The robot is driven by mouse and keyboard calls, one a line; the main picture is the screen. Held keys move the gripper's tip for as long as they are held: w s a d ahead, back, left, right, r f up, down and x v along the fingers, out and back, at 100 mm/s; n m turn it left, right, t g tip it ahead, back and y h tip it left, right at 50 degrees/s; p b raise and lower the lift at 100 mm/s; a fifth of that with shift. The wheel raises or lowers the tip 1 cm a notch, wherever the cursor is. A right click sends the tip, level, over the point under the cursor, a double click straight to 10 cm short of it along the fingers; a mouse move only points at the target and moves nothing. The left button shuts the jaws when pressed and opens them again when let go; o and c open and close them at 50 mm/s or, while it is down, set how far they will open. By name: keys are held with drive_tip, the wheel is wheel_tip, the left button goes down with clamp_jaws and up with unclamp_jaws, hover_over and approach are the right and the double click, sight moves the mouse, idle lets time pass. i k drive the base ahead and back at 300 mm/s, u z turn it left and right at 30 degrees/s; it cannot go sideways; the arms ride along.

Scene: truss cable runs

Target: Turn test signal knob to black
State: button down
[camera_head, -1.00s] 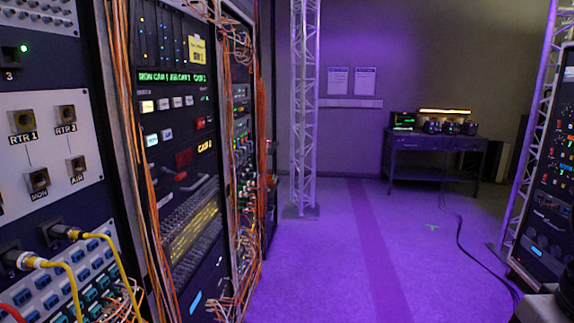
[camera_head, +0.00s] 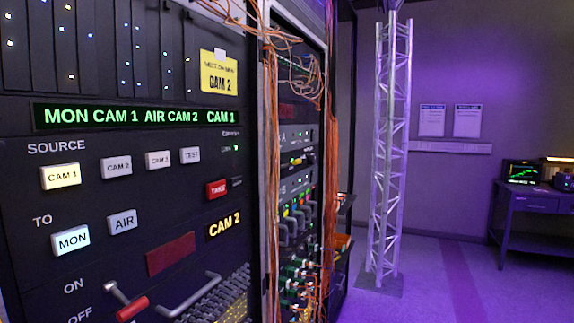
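I cannot make out a test signal knob or a black setting for one in this view. A black switcher panel (camera_head: 110,190) fills the left side, with source buttons including a lit CAM 1 button (camera_head: 60,176) and a white button marked TEST (camera_head: 190,155). A green display (camera_head: 135,117) above them reads MON CAM 1, AIR CAM 2, CAM 1. A small unit with a green trace on its screen (camera_head: 522,171) stands on a table at the far right; its controls are too small to read. My gripper is not in view.
A rack of cabled gear (camera_head: 300,190) with hanging orange cables (camera_head: 331,130) stands just right of the panel. A metal truss column (camera_head: 388,150) rises from the floor beyond it. The purple floor (camera_head: 440,285) right of the truss is clear up to the table (camera_head: 530,205).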

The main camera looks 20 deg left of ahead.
sight(311, 160)
drive_tip(key=i, duration=6.05)
drive_tip(key=u, duration=4.5)
